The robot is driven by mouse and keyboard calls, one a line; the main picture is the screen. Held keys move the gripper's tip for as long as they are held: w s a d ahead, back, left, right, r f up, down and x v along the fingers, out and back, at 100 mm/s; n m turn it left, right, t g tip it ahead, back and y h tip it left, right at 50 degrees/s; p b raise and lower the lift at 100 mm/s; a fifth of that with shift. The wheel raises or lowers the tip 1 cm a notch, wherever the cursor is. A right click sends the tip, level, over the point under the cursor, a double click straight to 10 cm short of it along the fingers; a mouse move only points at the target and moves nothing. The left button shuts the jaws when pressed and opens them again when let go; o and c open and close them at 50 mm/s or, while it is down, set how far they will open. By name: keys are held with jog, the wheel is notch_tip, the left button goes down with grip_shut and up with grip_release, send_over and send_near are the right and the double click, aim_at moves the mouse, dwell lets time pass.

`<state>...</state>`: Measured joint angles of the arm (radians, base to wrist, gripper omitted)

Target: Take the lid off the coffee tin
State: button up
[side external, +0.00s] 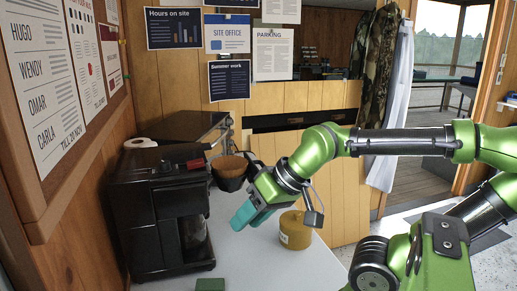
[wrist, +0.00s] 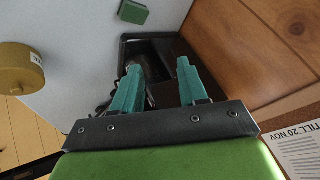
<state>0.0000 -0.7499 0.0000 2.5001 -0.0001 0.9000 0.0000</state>
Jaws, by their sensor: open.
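The coffee tin (side external: 295,230) is a yellow-brown round tin with a pale label, standing upright on the white table.
A black coffee machine (side external: 165,215) stands left of my gripper. A dark pot (side external: 230,172) with a brown filter is behind. A green block (side external: 210,284) lies at the table's front. A wooden wall with notices (side external: 40,80) bounds the left. White table surface (side external: 245,262) is bare near the tin.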

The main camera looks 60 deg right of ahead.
jog(key=shift+o, duration=0.9)
jog(key=m+g+h, duration=0.3)
jog(key=m+g, duration=0.1)
jog(key=m, duration=2.5)
send_over(297, 213)
jog(key=s, duration=0.5)
jog(key=m, duration=0.5)
jog(key=x, duration=0.5)
jog(key=a+x, duration=0.1)
jog(key=x, duration=1)
jog(key=shift+a+f, duration=0.3)
